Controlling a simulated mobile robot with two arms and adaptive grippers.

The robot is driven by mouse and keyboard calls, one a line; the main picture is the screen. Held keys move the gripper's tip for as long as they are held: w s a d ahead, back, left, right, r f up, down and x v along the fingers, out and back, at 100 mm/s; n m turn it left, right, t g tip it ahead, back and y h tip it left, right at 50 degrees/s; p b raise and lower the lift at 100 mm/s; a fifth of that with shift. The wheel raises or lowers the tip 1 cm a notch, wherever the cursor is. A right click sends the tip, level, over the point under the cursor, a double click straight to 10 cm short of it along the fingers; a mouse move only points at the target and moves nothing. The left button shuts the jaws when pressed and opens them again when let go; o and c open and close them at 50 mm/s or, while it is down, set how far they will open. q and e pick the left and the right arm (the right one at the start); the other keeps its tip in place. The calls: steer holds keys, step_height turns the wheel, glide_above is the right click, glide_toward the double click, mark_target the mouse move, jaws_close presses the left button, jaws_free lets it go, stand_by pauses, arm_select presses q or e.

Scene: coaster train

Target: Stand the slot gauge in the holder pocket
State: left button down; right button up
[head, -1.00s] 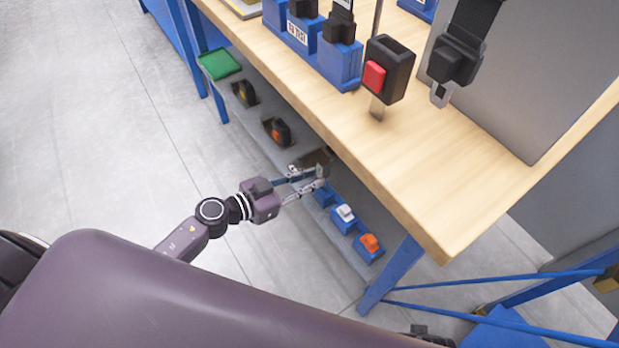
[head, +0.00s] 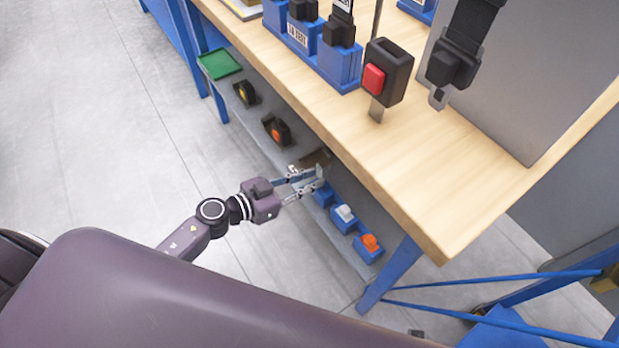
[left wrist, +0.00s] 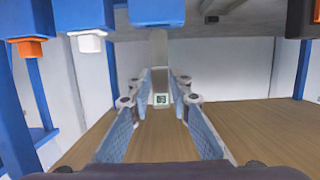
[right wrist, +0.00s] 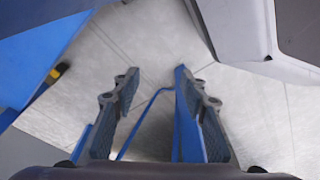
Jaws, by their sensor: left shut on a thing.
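My left gripper (head: 308,182) reaches in at the lower shelf, under the bench top. It is shut on a thin grey piece with a small square tag, which I take to be the slot gauge (head: 319,174). In the left wrist view the slot gauge (left wrist: 160,54) stands out beyond the fingertips (left wrist: 162,88). A blue block with no coloured part showing, likely the holder (head: 324,194), sits on the shelf beside the gripper. It also shows at the top of the left wrist view (left wrist: 156,12); its pocket is hidden. My right gripper (right wrist: 157,80) is open and empty.
Blue blocks with a white part (head: 344,213) and an orange part (head: 369,242) stand along the shelf. A brown block (head: 316,158) lies behind the gripper. The bench top (head: 420,180) overhangs the shelf. A blue leg (head: 392,272) stands at the right.

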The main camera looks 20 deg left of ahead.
steer(key=shift+s+f, duration=0.4)
steer(key=shift+w+r, duration=0.65)
steer(key=shift+w, duration=0.05)
steer(key=shift+w+a+r+b, duration=0.1)
steer(key=shift+w+r+b, duration=0.05)
steer(key=shift+r+b, duration=0.15)
steer(key=shift+w+r+b, duration=0.25)
steer(key=shift+r+b, duration=0.05)
steer(key=shift+r, duration=0.5)
